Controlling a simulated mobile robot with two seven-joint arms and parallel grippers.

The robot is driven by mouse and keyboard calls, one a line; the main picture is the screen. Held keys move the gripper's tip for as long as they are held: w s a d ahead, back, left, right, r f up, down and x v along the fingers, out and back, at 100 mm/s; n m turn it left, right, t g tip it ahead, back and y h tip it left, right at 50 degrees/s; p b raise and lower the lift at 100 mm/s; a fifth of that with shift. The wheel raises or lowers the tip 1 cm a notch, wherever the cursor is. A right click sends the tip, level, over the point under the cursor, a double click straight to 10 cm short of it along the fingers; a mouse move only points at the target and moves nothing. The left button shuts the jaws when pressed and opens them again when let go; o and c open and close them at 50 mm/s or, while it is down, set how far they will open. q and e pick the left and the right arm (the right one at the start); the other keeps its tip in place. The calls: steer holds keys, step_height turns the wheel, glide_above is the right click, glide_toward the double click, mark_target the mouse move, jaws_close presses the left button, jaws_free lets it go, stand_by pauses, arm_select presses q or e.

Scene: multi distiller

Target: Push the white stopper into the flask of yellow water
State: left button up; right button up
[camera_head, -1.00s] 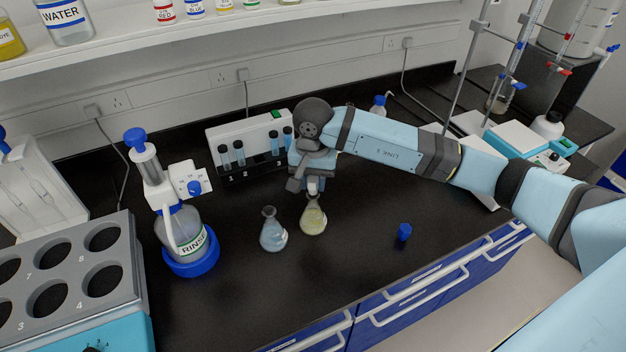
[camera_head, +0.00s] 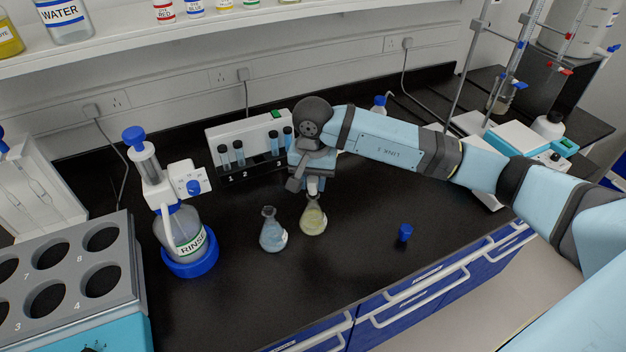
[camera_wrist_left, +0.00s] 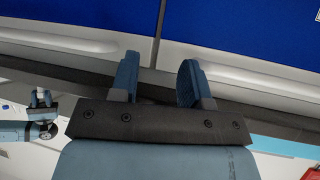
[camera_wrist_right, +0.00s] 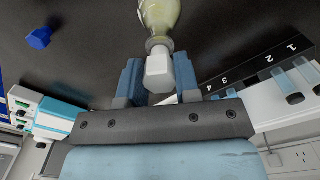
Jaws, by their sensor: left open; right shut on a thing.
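The flask of yellow water (camera_head: 313,220) stands upright on the black bench below my right gripper (camera_head: 313,188). It also shows in the right wrist view (camera_wrist_right: 162,18), where the white stopper (camera_wrist_right: 158,70) sits between the two blue fingers of my right gripper (camera_wrist_right: 158,82). That gripper is shut on the stopper. The stopper's far end is at the flask mouth, in line with the neck; how deep it sits I cannot tell. My left gripper (camera_wrist_left: 160,78) is open and empty in front of blue drawer fronts.
A flask of bluish liquid (camera_head: 272,232) stands close to the left of the yellow one. A blue cap (camera_head: 404,232) lies to the right. A RINSE bottle (camera_head: 182,235) and a tube rack (camera_head: 250,160) stand left and behind. The bench front is mostly clear.

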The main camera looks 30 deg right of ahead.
steer(key=shift+f+b, duration=1.15)
steer(key=shift+f, duration=0.1)
stand_by(0.5)
steer(key=o, duration=1)
steer(key=shift+c, duration=0.2)
step_height(320, 180, up, 14)
steer(key=shift+b, duration=0.45)
steer(key=shift+f, duration=0.1)
